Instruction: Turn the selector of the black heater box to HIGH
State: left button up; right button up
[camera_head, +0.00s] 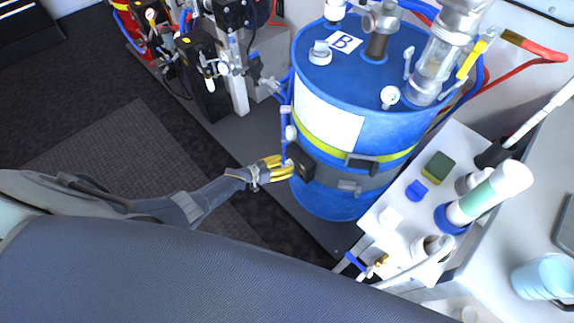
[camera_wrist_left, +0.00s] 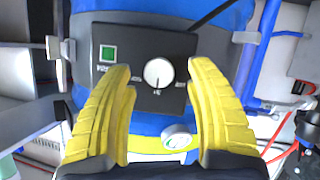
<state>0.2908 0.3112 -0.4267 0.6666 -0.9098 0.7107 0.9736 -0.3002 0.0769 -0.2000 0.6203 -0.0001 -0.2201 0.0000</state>
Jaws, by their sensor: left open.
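The black heater box (camera_head: 299,162) is strapped to the side of the blue drum (camera_head: 335,198) in the head view. In the left wrist view the box (camera_wrist_left: 185,45) faces me, with a round white selector knob (camera_wrist_left: 158,73) in its middle. A dark mark on the knob points down toward a small label; the lettering around it is too small to read surely. My left gripper (camera_head: 276,168) is at the box. In the left wrist view its yellow fingers (camera_wrist_left: 160,67) are open, one on each side of the knob, apart from it. My right gripper is not in view.
A white bench (camera_head: 397,190) with bottles and small blocks stands right of the drum. Pump machinery (camera_head: 205,75) with hoses stands to the left. The floor mat (camera_head: 110,150) is clear.

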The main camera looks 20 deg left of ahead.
pick_arm(q)
jog(key=shift+x, duration=0.85)
jog(key=shift+d, duration=0.1)
grip_shut()
